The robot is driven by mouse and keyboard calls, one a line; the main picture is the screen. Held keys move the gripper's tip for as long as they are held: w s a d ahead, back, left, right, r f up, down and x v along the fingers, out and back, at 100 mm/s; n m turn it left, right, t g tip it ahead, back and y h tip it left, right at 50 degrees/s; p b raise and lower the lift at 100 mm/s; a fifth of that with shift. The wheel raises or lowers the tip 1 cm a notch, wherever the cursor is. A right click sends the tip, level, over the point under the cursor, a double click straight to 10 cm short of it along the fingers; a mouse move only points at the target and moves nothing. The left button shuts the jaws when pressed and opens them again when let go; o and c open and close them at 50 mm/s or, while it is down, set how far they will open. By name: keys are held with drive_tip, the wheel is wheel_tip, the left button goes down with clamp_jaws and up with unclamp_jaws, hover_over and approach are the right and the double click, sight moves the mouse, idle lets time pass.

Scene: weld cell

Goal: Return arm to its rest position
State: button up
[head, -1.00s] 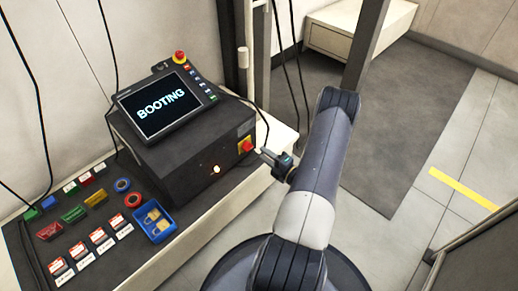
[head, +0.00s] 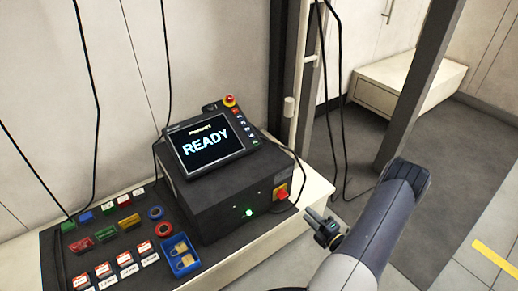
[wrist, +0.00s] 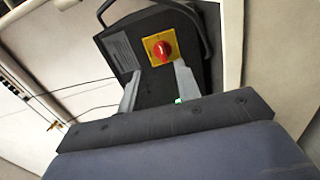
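My arm (head: 375,235) reaches up from the lower right in the head view. My gripper (head: 309,212) is beside the black controller box (head: 215,199), just right of and below its red rotary switch (head: 281,194) on a yellow plate. In the wrist view my gripper's two fingers (wrist: 157,88) stand apart with nothing between them. The red switch (wrist: 161,47) shows beyond the fingertips, with a gap. The box's screen (head: 206,145) reads READY, and a green lamp (head: 249,213) glows on its front.
The box stands on a bench (head: 262,238) with a blue tray of padlocks (head: 183,260), tags and coloured lockout pieces to its left. A dark post (head: 420,85) rises behind my arm. Cables hang near the bench's right end. A low cream cabinet (head: 405,85) stands behind.

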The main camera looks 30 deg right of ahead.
drive_tip(key=w, duration=0.3)
drive_tip(key=w+a+b, duration=0.1)
drive_tip(key=w, duration=0.2)
drive_tip(key=w+b, duration=0.1)
drive_tip(key=w, duration=0.3)
drive_tip(key=shift+w+a, duration=0.1)
drive_tip(key=shift+a, duration=0.3)
